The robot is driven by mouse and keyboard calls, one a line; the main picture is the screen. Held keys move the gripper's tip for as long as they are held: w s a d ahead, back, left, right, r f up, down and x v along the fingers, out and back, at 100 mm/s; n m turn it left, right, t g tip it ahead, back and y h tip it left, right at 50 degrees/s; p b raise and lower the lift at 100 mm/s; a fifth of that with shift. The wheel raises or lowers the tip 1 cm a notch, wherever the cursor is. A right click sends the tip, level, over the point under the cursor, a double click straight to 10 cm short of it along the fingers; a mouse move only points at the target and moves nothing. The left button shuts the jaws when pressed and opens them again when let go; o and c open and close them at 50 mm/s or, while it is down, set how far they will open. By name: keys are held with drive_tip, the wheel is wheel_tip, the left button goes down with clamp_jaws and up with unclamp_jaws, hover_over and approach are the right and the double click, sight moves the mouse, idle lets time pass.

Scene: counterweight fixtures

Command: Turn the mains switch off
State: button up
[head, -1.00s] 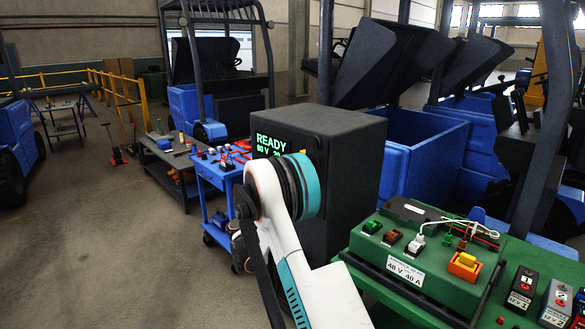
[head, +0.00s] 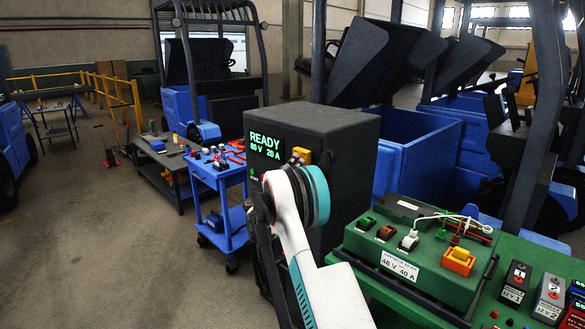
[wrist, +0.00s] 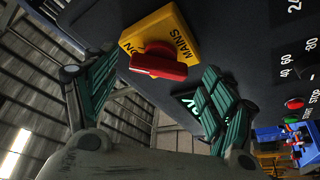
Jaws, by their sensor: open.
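The mains switch is a red handle (wrist: 160,66) on a yellow plate (wrist: 165,32) lettered "MAINS" and "ON", seen upside down in the wrist view. One end of the handle lies by "ON". In the head view the yellow plate (head: 301,155) shows on the front of the dark cabinet (head: 345,150), beside the green display reading "READY 80 V 20 A" (head: 265,146). My gripper (wrist: 157,75) is open in the wrist view, its green-padded fingers on either side below the switch. I see no contact. In the head view my arm hides the gripper.
A red and a green button (wrist: 294,103) sit on the cabinet face. A blue cart (head: 225,180) stands to the left of the cabinet. A green charger (head: 415,245) marked "48 V 40 A" stands at right. Open floor (head: 100,250) lies at left.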

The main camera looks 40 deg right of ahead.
drive_tip(key=shift+x, duration=0.8)
drive_tip(key=shift+c, duration=0.6)
drive_tip(key=c, duration=0.9)
drive_tip(key=shift+n, duration=0.3)
drive_tip(key=shift+r+n+g+y+p, duration=0.3)
drive_tip(key=shift+n+y+p, duration=0.6)
drive_tip(key=shift+n, duration=1.85)
drive_tip(key=shift+r+n+g+y+p, duration=0.1)
drive_tip(key=shift+n+g+y+p, duration=0.75)
drive_tip(key=shift+n, duration=1.85)
drive_tip(key=shift+r+n+t+y+p, duration=0.15)
drive_tip(key=shift+n+y+p, duration=0.4)
drive_tip(key=shift+n+y, duration=1.45)
drive_tip(key=shift+n+g+h, duration=0.3)
drive_tip(key=shift+n+h, duration=0.55)
